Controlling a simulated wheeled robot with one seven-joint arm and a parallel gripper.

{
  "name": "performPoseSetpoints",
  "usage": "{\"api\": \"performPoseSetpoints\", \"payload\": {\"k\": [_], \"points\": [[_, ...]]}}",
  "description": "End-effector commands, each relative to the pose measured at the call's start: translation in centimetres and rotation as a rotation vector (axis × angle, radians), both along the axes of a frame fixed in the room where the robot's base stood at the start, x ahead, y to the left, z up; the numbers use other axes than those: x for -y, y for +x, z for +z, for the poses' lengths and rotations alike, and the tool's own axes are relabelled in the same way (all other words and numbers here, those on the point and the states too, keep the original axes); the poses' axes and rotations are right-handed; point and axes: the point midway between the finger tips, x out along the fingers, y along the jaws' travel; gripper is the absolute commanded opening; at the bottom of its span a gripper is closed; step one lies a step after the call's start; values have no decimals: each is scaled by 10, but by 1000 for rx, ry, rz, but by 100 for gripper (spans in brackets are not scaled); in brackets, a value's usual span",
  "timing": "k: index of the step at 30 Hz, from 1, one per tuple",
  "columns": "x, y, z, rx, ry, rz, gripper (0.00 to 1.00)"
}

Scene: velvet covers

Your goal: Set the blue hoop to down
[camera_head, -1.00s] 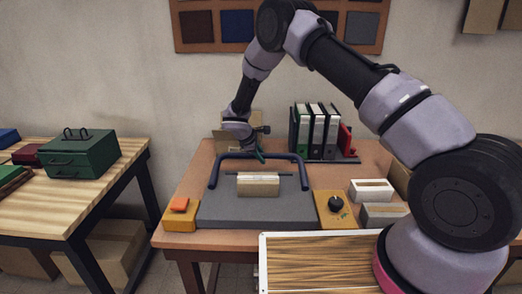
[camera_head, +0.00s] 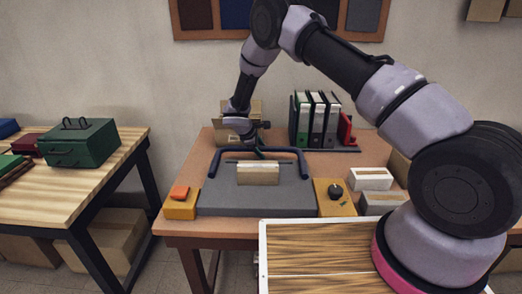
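The blue hoop (camera_head: 224,153) is a dark blue bar bent like an upside-down U. It stands raised over the grey base plate (camera_head: 215,200) on the table, with its legs at the plate's left and right sides. A small beige block (camera_head: 258,177) with a thin dark rod sits on the plate inside the hoop. My gripper (camera_head: 260,151) points down at the middle of the hoop's top bar, close to or touching it. The fingers are small and partly merge with the bar, so their opening and any hold are unclear.
An orange button on a yellow box (camera_head: 181,206) is left of the plate. A yellow box with a black knob (camera_head: 335,192) is right. White bins (camera_head: 371,179) stand farther right, binders (camera_head: 317,120) behind. A cardboard box (camera_head: 228,124) is behind my gripper.

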Motion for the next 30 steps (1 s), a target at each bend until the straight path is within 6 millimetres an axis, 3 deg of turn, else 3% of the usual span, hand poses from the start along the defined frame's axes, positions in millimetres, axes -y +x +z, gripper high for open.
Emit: {"api": "performPoseSetpoints", "payload": {"k": [11,22,30], "points": [[-5,-3,8,1,1,1,62],[-33,-30,67,3,3,0,62],[-43,-41,89,0,0,0,62]]}}
